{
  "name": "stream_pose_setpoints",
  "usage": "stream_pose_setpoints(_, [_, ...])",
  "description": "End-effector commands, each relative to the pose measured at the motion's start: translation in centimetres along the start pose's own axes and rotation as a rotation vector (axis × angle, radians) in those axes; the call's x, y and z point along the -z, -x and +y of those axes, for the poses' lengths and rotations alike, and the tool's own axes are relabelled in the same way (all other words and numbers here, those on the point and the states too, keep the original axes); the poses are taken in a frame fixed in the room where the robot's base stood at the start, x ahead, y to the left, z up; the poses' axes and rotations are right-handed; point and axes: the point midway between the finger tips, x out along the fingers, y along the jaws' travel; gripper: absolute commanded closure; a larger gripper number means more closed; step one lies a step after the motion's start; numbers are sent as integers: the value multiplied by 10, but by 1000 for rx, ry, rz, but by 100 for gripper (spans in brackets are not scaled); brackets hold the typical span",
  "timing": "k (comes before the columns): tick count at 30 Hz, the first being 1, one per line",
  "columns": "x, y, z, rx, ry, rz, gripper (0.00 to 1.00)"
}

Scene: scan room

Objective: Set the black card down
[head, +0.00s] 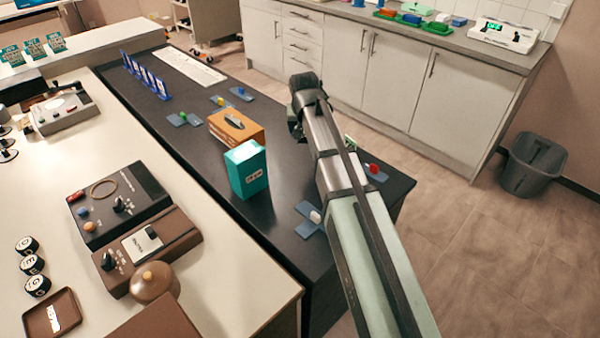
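I cannot make out a black card in the head view. My arm rises from the bottom right across the dark table (283,222) and ends in a dark joint near the middle. No gripper fingers show, so I cannot see whether anything is held. A teal box (247,170) stands upright on the dark table, with an orange-brown box (236,128) behind it.
Flat blue pieces with coloured knobs, including a green-knobbed one (184,119), lie around the boxes. A row of blue upright holders (147,75) and a white strip (190,67) are farther back. Devices (119,204) crowd the pale counter (215,285) at left.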

Motion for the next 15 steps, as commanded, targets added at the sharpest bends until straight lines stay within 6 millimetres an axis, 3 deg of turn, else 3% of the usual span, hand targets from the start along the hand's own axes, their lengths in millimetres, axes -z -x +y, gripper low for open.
stream_pose_setpoints(1, [-18, 4, 0, 14, 31, 1, 71])
stream_pose_setpoints(5, [-39, 9, -4, 56, 129, 1, 71])
stream_pose_setpoints(15, [-41, 10, -11, 144, 340, 0, 71])
